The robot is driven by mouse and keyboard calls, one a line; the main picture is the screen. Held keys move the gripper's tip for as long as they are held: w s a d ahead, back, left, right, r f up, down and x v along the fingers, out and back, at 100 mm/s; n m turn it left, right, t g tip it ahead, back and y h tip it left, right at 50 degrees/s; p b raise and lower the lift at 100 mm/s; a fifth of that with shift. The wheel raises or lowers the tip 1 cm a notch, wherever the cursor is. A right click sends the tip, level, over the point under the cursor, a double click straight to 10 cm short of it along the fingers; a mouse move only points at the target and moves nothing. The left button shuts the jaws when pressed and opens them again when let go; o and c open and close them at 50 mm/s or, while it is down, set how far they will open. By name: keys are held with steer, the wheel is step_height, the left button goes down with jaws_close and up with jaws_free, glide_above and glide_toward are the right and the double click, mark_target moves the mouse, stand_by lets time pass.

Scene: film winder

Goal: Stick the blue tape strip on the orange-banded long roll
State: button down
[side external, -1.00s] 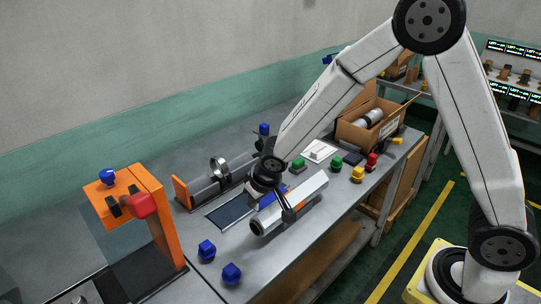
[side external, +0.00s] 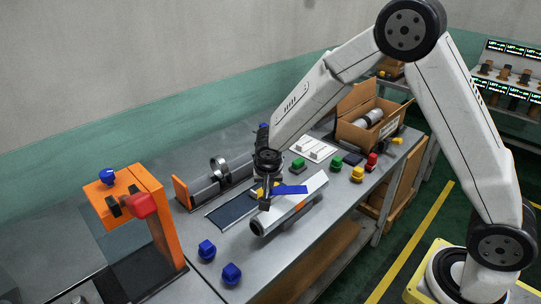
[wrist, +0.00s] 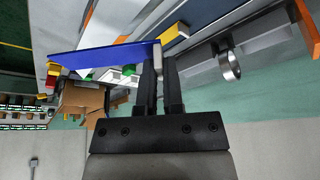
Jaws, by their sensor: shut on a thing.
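The blue tape strip (side external: 290,190) is in my gripper (side external: 265,204), held by one end; the rest sticks out to the right in the side view. In the wrist view the strip (wrist: 105,60) reaches left from the shut fingers (wrist: 158,70). The long roll (side external: 310,190) is a white bar with dark ends lying along the table's front side. Its orange band (side external: 299,207) shows on the near side. The strip appears over the roll in the side view; whether they touch I cannot tell. My gripper hides part of the roll's far side.
A dark pad (side external: 232,210) and a grey roller stand with a metal ring (side external: 218,168) lie behind. An orange post (side external: 160,215) stands left. Blue knobs (side external: 207,249) sit in front; coloured buttons (side external: 336,165) and a cardboard box (side external: 360,135) stand right.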

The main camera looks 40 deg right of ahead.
mark_target(319, 178)
steer(key=d+m+g, duration=0.1)
steer(key=d+m, duration=0.2)
steer(key=m, duration=0.1)
steer(key=d+m+g+h, duration=0.1)
steer(key=d+m+g, duration=0.1)
steer(key=d+m, duration=0.1)
steer(key=w+d+m+g, duration=0.1)
steer(key=d+m, duration=0.3)
steer(key=m, duration=0.2)
steer(key=shift+r+g, duration=0.15)
steer(key=shift+g, duration=0.25)
steer(key=d+m+g+y, duration=0.1)
steer(key=d+m, duration=0.1)
steer(key=m, duration=0.2)
steer(key=s+d+r+m+g+y, duration=0.1)
steer(key=d+m, duration=0.2)
steer(key=m, duration=0.1)
steer(key=d+m+g+y, duration=0.1)
steer(key=d+m, duration=0.2)
steer(key=m, duration=0.1)
steer(key=shift+s+d+r, duration=0.15)
steer(key=shift+s+r, duration=0.1)
steer(key=shift+s, duration=0.15)
steer(key=shift+s+d+r+m+y, duration=0.15)
steer(key=shift+d+m+y, duration=0.15)
steer(key=shift+m, duration=0.35)
steer(key=shift+s+d+r+m+y, duration=0.1)
steer(key=shift+d+m+y, duration=0.1)
steer(key=shift+d+m, duration=0.35)
